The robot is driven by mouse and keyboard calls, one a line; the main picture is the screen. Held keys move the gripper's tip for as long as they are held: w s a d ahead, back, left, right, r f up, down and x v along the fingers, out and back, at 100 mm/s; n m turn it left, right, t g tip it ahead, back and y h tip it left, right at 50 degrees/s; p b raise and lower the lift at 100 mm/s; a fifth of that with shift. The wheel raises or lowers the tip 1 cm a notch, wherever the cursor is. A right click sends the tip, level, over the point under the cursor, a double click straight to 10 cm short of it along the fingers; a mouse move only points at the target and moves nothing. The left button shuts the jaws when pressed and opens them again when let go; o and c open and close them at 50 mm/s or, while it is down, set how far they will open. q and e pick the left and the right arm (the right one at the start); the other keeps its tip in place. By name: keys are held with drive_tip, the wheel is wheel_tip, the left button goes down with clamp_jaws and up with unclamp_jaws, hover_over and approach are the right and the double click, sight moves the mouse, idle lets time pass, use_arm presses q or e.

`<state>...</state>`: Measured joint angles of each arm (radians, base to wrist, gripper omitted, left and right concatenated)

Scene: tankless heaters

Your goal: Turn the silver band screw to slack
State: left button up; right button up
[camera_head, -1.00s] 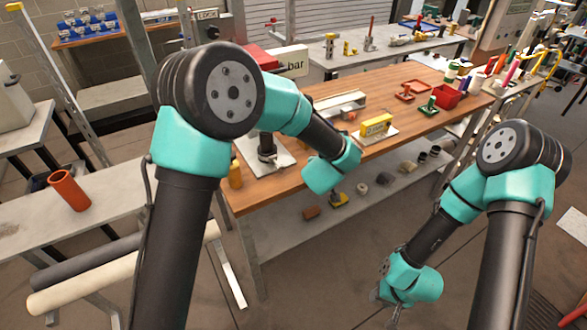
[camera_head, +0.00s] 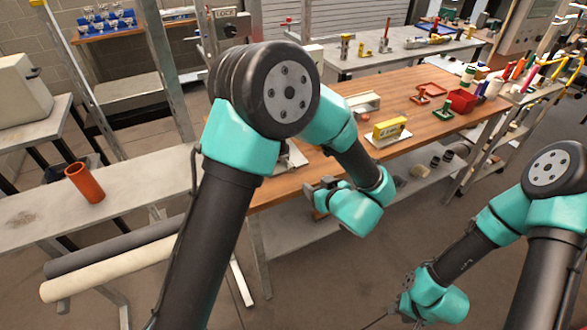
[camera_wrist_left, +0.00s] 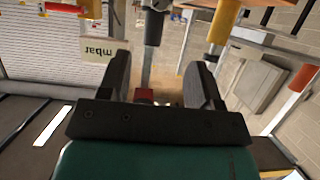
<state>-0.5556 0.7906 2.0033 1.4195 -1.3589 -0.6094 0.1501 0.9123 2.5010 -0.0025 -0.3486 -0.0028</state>
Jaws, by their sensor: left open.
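The silver band screw cannot be made out in any view. A pale plate (camera_head: 292,158) on the wooden bench shows only partly, since my left arm covers what stands on it. In the left wrist view a dark cylinder (camera_wrist_left: 154,28) with a grey lower part is beyond the fingers, and a yellow cylinder (camera_wrist_left: 223,22) is to its right. My left gripper (camera_head: 318,190) is at the bench's front edge. Its two fingers are apart in the left wrist view (camera_wrist_left: 157,88), with nothing seen held. My right gripper (camera_head: 402,308) hangs low over the floor, its fingers too small to read.
The wooden bench (camera_head: 290,190) carries a yellow block (camera_head: 390,128) on a plate, a grey tray (camera_head: 362,103), a red bin (camera_head: 462,101) and a green clamp (camera_head: 443,109). An orange cylinder (camera_head: 85,183) stands on the left grey bench. Open floor lies in front.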

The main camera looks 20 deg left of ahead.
sight(292, 169)
use_arm(q)
drive_tip(key=x, duration=1.7)
drive_tip(key=shift+w+f, duration=0.1)
drive_tip(key=shift+f, duration=0.1)
drive_tip(key=shift+c, duration=0.4)
drive_tip(key=c, duration=0.9)
drive_tip(key=shift+o, duration=0.2)
drive_tip(key=shift+a+n+t+h, duration=0.1)
drive_tip(key=shift+n+t+h, duration=0.95)
drive_tip(key=shift+n, duration=0.95)
